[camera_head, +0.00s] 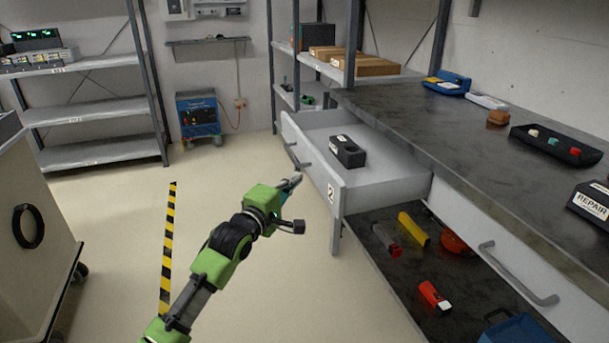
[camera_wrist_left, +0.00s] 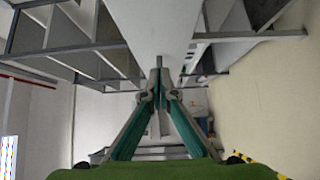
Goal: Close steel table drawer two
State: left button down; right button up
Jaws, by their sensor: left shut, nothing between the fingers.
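Drawer two (camera_head: 334,192) of the steel table (camera_head: 420,118) stands pulled out on the left end of the table, with its "2" label on the front. A dark box with a white label (camera_head: 347,152) lies inside it. The drawer's bar handle (camera_head: 298,157) is on its front face. My left gripper (camera_head: 293,181) is shut and empty, just in front of the drawer front, below and beside the handle in the head view. In the left wrist view its fingertips (camera_wrist_left: 159,70) meet; whether they touch the drawer I cannot tell. My right gripper is not in view.
A second drawer (camera_head: 480,235) with a handle sits closed at right. The lower shelf (camera_head: 385,280) holds a yellow item, a red tool and a blue bin. A beige cart (camera_head: 35,235) stands at left. The floor between is clear, with a striped tape line (camera_head: 168,240).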

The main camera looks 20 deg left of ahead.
aim_at(311, 164)
pick_arm(q)
jog(key=shift+w+d+f+b, duration=0.1)
jog(key=shift+w+d+b, duration=0.1)
jog(key=shift+w, duration=0.7)
jog(key=shift+w+d+r+b, duration=0.1)
jog(key=shift+w+d+b, duration=0.05)
jog(key=shift+w, duration=0.75)
jog(key=shift+w+d+f+b, duration=0.1)
jog(key=shift+w+d+b, duration=0.1)
jog(key=shift+w, duration=0.7)
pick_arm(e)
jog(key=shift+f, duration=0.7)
